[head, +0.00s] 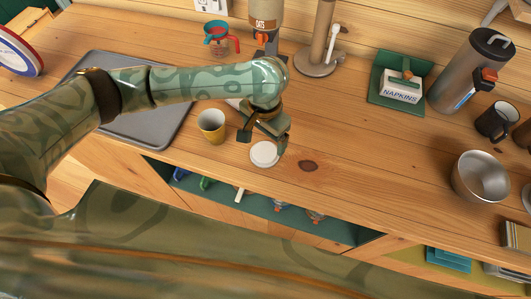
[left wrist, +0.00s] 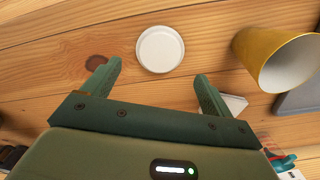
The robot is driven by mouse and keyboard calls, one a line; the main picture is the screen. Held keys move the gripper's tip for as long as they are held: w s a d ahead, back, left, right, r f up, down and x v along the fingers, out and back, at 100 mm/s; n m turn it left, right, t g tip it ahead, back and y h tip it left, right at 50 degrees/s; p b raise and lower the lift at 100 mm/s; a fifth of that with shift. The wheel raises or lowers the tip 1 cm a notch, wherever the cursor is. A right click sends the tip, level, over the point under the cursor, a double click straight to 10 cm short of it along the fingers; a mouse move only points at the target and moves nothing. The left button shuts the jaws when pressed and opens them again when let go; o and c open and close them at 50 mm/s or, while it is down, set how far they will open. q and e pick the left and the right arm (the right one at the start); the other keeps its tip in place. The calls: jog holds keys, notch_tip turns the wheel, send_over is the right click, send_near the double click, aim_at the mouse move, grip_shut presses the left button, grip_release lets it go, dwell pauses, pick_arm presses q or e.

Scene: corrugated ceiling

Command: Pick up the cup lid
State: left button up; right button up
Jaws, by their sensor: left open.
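The cup lid (head: 264,154) is a round white disc lying on the wooden counter near its front edge. In the left wrist view the lid (left wrist: 160,49) lies just beyond the fingertips, roughly centred between them. My left gripper (head: 263,141) is open and empty, right beside the lid on its far side, with its fingers pointing down; its two fingers also show in the left wrist view (left wrist: 157,75). I cannot tell its exact height above the counter. A yellow cup (head: 212,127) stands left of the gripper; it also shows in the left wrist view (left wrist: 266,62). My right gripper is out of view.
A grey tray (head: 150,129) lies left of the yellow cup. A napkin holder (head: 401,88), a grey flask (head: 468,72) and a metal bowl (head: 482,176) stand to the right. The counter (head: 360,150) right of the lid is clear. Open shelves lie below its front edge.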

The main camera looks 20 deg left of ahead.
aim_at(265, 151)
pick_arm(q)
jog(key=shift+f, duration=0.7)
jog(key=shift+s+f+b, duration=0.1)
jog(key=shift+f+b, duration=0.2)
jog(key=shift+f, duration=0.1)
notch_tip(265, 151, down, 5)
jog(key=b, duration=0.2)
jog(key=shift+r+b, duration=0.1)
jog(key=shift+b, duration=0.2)
jog(key=shift+r, duration=0.15)
jog(key=c, duration=0.8)
